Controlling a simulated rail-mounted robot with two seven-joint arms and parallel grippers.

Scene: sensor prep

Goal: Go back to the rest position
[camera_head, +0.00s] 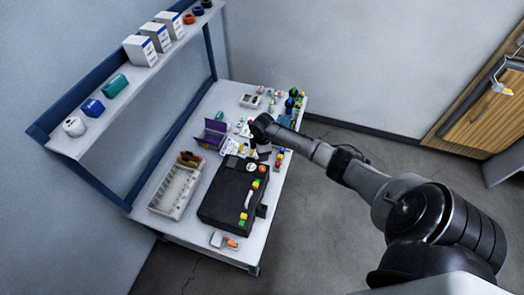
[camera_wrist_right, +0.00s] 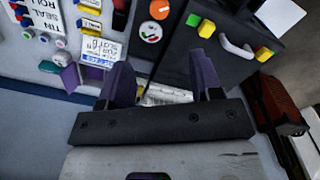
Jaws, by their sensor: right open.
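My right arm comes in from the right in the head view. It reaches over the workbench (camera_head: 190,232), with its gripper (camera_head: 257,153) above the bench near the far end of a black case. In the right wrist view the right gripper (camera_wrist_right: 163,88) has its two dark fingers spread apart. I see nothing held between them; a pale ribbed piece shows beyond the gap. The black case (camera_head: 222,205) also shows beyond the fingers in the wrist view (camera_wrist_right: 225,62). My left gripper is not in view.
A pale tray (camera_head: 163,209) and a purple open holder (camera_head: 212,133) lie left of the case. Small coloured parts crowd the bench's far end. A shelf (camera_head: 95,115) with white boxes (camera_head: 140,50) stands along the bench's left side. The floor (camera_head: 330,220) right of the bench is clear.

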